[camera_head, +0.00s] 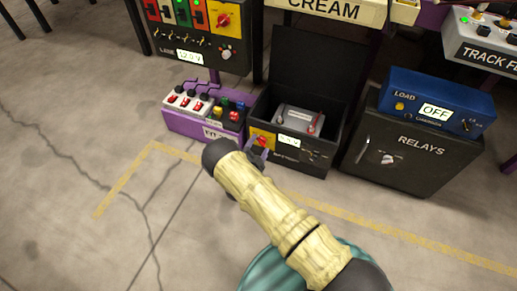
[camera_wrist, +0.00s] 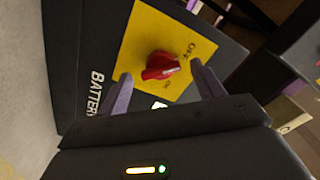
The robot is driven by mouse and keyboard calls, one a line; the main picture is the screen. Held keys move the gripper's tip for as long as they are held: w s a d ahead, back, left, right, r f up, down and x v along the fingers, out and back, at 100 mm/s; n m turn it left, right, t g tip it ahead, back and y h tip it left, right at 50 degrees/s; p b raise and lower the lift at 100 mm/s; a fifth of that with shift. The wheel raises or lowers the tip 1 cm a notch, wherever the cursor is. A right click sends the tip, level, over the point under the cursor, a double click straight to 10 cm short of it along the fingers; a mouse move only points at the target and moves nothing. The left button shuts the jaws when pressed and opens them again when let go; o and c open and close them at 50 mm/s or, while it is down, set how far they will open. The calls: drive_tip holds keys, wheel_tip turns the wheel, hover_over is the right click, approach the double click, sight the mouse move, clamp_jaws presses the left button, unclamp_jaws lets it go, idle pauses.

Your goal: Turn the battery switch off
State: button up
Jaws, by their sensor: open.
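The battery switch is a red rotary knob (camera_wrist: 161,66) on a yellow plate (camera_wrist: 140,42) marked OFF and ON, on the front of the black battery box (camera_head: 310,158). In the wrist view the knob's white mark points to the right, between the two words; I cannot tell the exact setting. My gripper (camera_wrist: 162,88) is open, with its two purple fingers on either side of the knob and nothing visibly gripped.
A grey battery (camera_head: 299,119) sits in the open box. A purple box of small switches (camera_head: 200,122) stands close on the left. A black RELAYS cabinet (camera_head: 400,158) with a blue LOAD unit (camera_head: 428,92) stands on the right. The floor in front is clear.

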drive_tip(key=c, duration=1)
drive_tip(key=shift+n, duration=0.3)
drive_tip(key=shift+a+n+p, duration=0.1)
drive_tip(key=shift+n+p, duration=0.2)
drive_tip(key=shift+n, duration=0.1)
drive_tip(key=o, duration=1)
